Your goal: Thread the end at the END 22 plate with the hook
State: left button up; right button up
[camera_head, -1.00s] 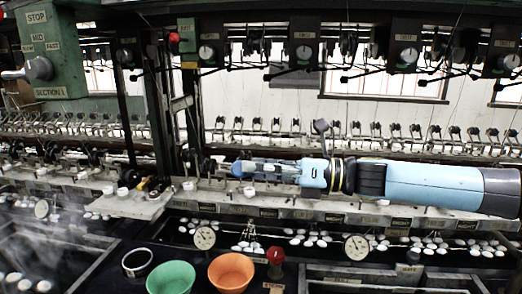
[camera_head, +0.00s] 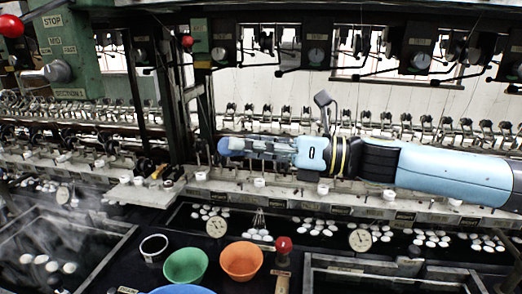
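My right arm comes in from the right, and its blue gripper (camera_head: 226,146) points left in front of the reeling machine, above the long grey ledge. It is seen from the side, so I cannot tell whether its fingers are open or shut, or whether they hold anything. My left gripper is not in view. Small plates run along the ledge front (camera_head: 290,205), but their lettering is too small to read, so I cannot pick out END 22. I cannot make out the hook or a thread end. White cocoons (camera_head: 255,234) float in the dark basin below the ledge.
A green bowl (camera_head: 186,266), an orange bowl (camera_head: 241,261) and the rim of a blue bowl (camera_head: 182,290) stand at the front. A red-knobbed lever (camera_head: 284,245) is right of them. Round gauges (camera_head: 360,240) sit along the basin. A steaming basin (camera_head: 100,258) is at left.

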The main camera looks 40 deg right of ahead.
jog(key=a+r, duration=0.1)
jog(key=r, duration=0.1)
jog(key=a+r+p, duration=0.1)
jog(key=a+r, duration=0.1)
jog(key=a+r+p, duration=0.1)
jog(key=r, duration=0.1)
jog(key=shift+s+a+r, duration=0.15)
jog(key=shift+s+r, duration=0.05)
jog(key=shift+s, duration=0.05)
jog(key=shift+a+r, duration=0.2)
jog(key=shift+a, duration=0.1)
jog(key=shift+f, duration=0.1)
jog(key=shift+s+n+t+y, duration=0.15)
jog(key=shift+n+t+y, duration=0.15)
jog(key=shift+y, duration=0.1)
